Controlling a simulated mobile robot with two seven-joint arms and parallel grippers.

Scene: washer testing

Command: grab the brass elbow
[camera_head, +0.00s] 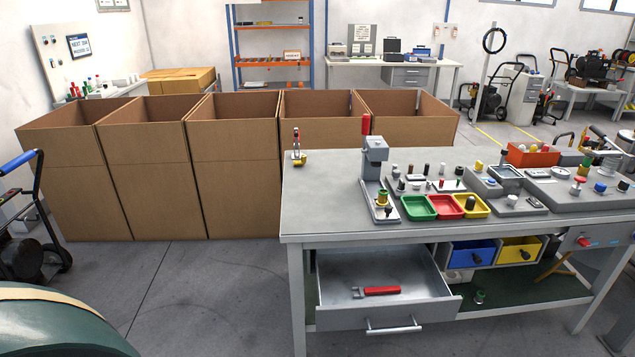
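I cannot tell for certain which piece is the brass elbow. A brass-yellow fitting (382,198) sits at the base of the grey press with a red handle (374,160) on the workbench. Another brass-coloured piece with an upright red-tipped part (299,158) stands near the bench's back left corner. A small greenish-brass piece (480,297) lies on the lower shelf. All are too small to make out an elbow shape. Neither of my grippers is in view.
The grey workbench (325,200) carries green (417,208), red (444,207) and yellow (470,206) trays. Its drawer (345,318) is pulled out, with a red-handled tool (376,291) inside. Several open cardboard boxes (235,145) stand behind left.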

